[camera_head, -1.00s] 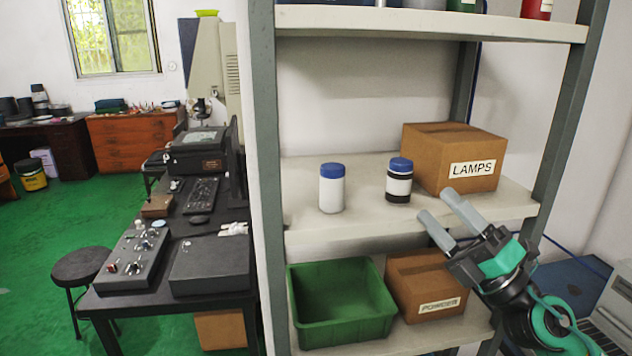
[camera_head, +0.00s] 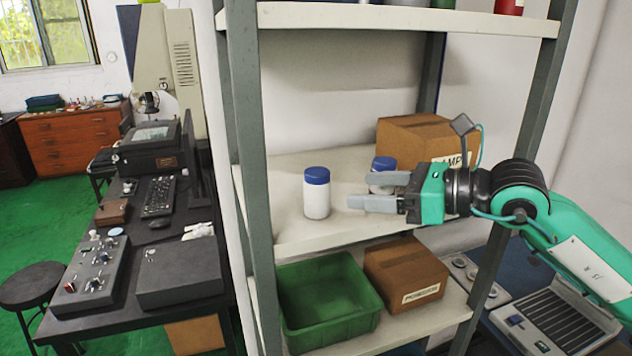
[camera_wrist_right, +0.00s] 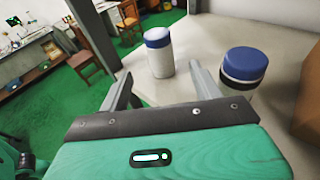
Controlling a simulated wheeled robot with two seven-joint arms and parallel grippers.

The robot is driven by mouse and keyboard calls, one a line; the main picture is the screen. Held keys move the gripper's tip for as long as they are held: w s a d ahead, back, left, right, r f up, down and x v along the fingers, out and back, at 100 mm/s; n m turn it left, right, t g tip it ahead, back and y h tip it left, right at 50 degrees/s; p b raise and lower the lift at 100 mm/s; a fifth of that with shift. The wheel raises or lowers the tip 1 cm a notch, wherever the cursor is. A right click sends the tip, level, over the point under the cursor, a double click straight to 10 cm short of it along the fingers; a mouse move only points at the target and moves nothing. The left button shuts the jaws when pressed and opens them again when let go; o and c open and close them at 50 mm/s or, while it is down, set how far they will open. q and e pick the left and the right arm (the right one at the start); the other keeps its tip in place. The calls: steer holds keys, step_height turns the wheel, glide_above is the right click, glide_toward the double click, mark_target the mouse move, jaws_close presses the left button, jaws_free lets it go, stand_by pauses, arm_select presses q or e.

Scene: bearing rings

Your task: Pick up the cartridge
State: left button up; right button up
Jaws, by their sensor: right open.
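Two blue-capped white cylinders stand upright on the middle shelf; no label marks either as the cartridge. The plain white cylinder (camera_head: 317,197) is to the left of my right gripper (camera_head: 359,190), apart from its fingertips. The dark-banded cylinder (camera_head: 384,163) is partly hidden behind the gripper in the head view. My right gripper is open and empty, its fingers pointing left. In the right wrist view the plain cylinder (camera_wrist_right: 159,55) stands ahead, between the lines of the fingers, and the banded cylinder (camera_wrist_right: 243,67) is outside the right finger. My left gripper is out of view.
A cardboard box (camera_head: 398,136) stands behind the gripper on the middle shelf (camera_head: 275,232). A green bin (camera_head: 330,325) and a smaller box (camera_head: 408,272) are on the shelf below. A grey post (camera_head: 248,160) borders the left. Shelf room left of the plain cylinder is clear.

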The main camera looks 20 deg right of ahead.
mark_target(329, 187)
steer(key=p+x, duration=0.1)
steer(key=x, duration=0.2)
steer(key=shift+w+a+r+p, duration=0.1)
steer(key=shift+w+a+p, duration=0.1)
steer(key=shift+a+p, duration=0.15)
steer(key=shift+w+a+f, duration=0.25)
steer(key=shift+w+a, duration=0.1)
steer(key=shift+w+a+p, duration=0.2)
steer(key=shift+a+p, duration=0.05)
steer(key=shift+p, duration=0.25)
steer(key=p+x, duration=0.3)
steer(key=shift+w+a, duration=0.2)
steer(key=shift+w, duration=0.1)
steer(key=shift+w+a+f, duration=0.25)
steer(key=shift+w+a, duration=0.05)
steer(key=shift+a, duration=0.05)
steer(key=c, duration=1.1)
steer(key=shift+c, duration=0.2)
steer(key=shift+r, duration=0.1)
